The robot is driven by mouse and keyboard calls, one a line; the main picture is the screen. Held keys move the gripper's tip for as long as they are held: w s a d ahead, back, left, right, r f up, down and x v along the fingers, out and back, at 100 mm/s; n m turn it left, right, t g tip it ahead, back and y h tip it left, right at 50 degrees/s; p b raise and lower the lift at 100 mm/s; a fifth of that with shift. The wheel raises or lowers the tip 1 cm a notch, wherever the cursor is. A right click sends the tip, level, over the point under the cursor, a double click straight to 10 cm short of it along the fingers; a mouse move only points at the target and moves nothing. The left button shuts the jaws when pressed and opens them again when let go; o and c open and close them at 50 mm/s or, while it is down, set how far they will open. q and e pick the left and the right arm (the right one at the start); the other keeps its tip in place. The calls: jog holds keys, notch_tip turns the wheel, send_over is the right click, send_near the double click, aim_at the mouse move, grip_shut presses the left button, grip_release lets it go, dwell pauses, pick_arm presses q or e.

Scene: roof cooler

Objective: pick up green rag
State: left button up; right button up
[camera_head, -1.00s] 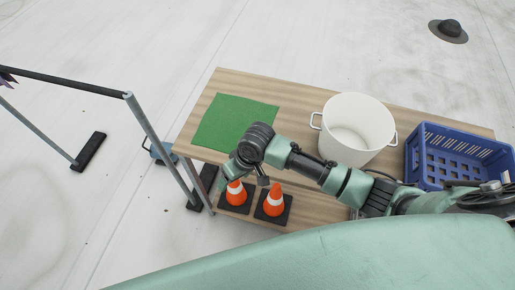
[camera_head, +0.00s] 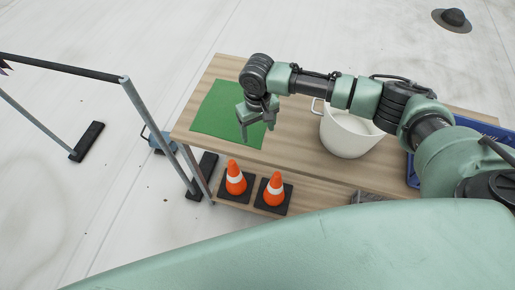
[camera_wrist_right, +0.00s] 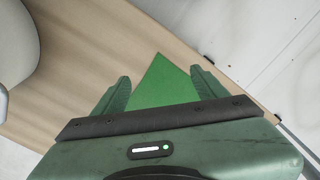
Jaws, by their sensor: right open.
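The green rag (camera_head: 213,115) lies flat on the left part of the wooden table top (camera_head: 290,133). My right gripper (camera_head: 257,133) is open and hangs over the rag's right part, fingers pointing down. In the right wrist view the green rag (camera_wrist_right: 161,84) shows between the two separated fingers of the right gripper (camera_wrist_right: 161,84). Nothing is held between them. The gap between fingertips and rag is hard to tell. My left gripper is not in view.
A white pot (camera_head: 346,135) stands right of the rag, with a blue crate (camera_head: 412,172) further right, partly behind my arm. Two orange cones (camera_head: 236,177) stand on the lower shelf. A metal rail frame (camera_head: 150,125) stands close to the table's left end.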

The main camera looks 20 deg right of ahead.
jog(key=b, duration=0.4)
send_over(257, 145)
notch_tip(257, 145, down, 4)
jog(key=shift+d+f, duration=0.15)
jog(key=shift+f, duration=0.95)
grip_shut()
notch_tip(257, 145, up, 12)
jog(key=p, duration=1.3)
